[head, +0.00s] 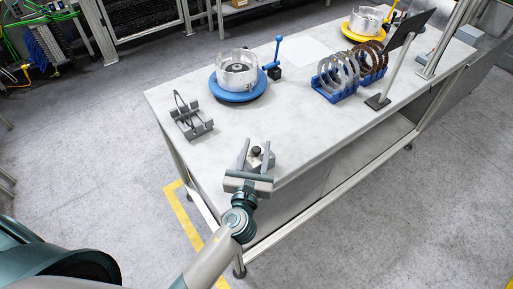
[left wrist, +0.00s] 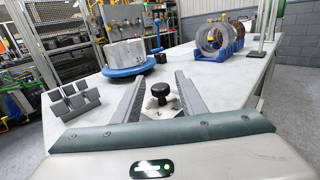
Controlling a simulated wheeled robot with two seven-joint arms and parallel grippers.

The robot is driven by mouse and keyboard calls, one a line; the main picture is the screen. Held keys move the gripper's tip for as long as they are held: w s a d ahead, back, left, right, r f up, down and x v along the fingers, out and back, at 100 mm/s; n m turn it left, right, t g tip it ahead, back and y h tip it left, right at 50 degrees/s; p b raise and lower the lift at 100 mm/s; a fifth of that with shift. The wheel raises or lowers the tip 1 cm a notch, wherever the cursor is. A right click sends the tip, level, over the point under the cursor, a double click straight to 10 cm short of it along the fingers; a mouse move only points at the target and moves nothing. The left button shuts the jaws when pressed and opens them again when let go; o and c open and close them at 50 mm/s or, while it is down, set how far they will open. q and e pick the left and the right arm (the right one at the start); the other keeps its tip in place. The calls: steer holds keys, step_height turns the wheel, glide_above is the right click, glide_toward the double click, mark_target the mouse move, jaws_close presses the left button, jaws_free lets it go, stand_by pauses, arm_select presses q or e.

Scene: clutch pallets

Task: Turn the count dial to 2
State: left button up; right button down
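The count dial (head: 257,152) is a small black knob on a light plate near the front left corner of the table. It also shows in the left wrist view as a black knob (left wrist: 160,88) on a pale base with dark marks too small to read. My left gripper (head: 257,148) is open, with one finger on each side of the dial. In the left wrist view the fingers (left wrist: 158,84) stand apart from the knob, with a gap on both sides. The knob's pointing direction cannot be told. My right gripper is not in view.
A blue round pallet (head: 238,94) with a clear housing stands behind the dial, beside a blue lever (head: 277,50). A grey rack (head: 190,118) stands to the left. Blue ring racks (head: 335,95), a dark panel on a stand and a yellow pallet (head: 362,34) are farther right.

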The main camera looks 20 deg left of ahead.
arm_select(q)
jaws_close()
steer(key=shift+h, duration=0.3)
